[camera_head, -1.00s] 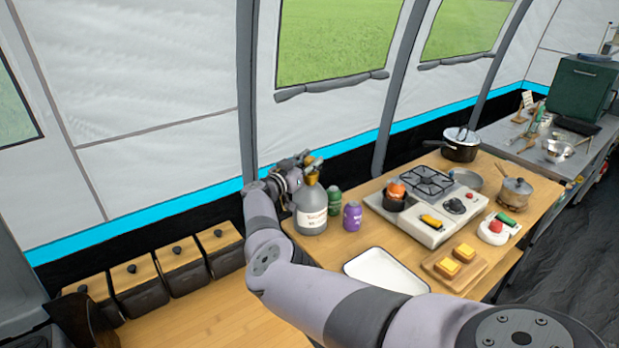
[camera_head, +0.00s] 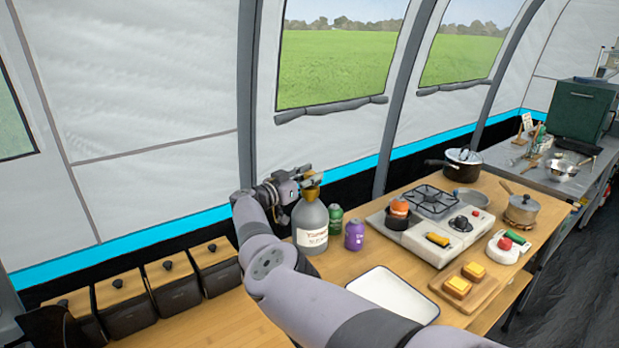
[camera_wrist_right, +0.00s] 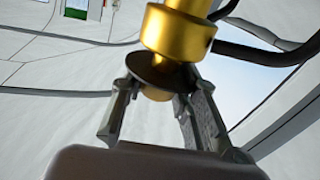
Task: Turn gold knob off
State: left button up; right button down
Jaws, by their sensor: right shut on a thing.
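The gold knob (camera_head: 312,192) sits on top of a grey gas bottle (camera_head: 311,225) with a white label, on the wooden table. In the right wrist view the gold knob (camera_wrist_right: 178,32) is large and close, with a dark disc and a short gold stem below it. My right gripper (camera_head: 304,178) is at the top of the bottle, beside and over the knob, and hides part of it. In the right wrist view its two fingers (camera_wrist_right: 160,88) stand on either side of the gold stem, shut on the knob assembly. My left gripper is not in view.
A green canister (camera_head: 335,219) and a purple canister (camera_head: 354,236) stand close to the right of the bottle. A white tray (camera_head: 392,295) and a camp stove (camera_head: 420,240) are further right. Dark bins with wooden lids (camera_head: 168,266) stand at left.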

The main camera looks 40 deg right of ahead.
jog(key=c, duration=1.5)
grip_release()
jog(key=shift+d+r, duration=0.15)
jog(key=shift+r, duration=0.1)
jog(key=shift+o, duration=1.3)
jog(key=shift+f, duration=0.15)
jog(key=shift+a, duration=0.2)
jog(key=shift+a, duration=0.35)
jog(key=a, duration=1.1)
jog(key=shift+s, duration=0.45)
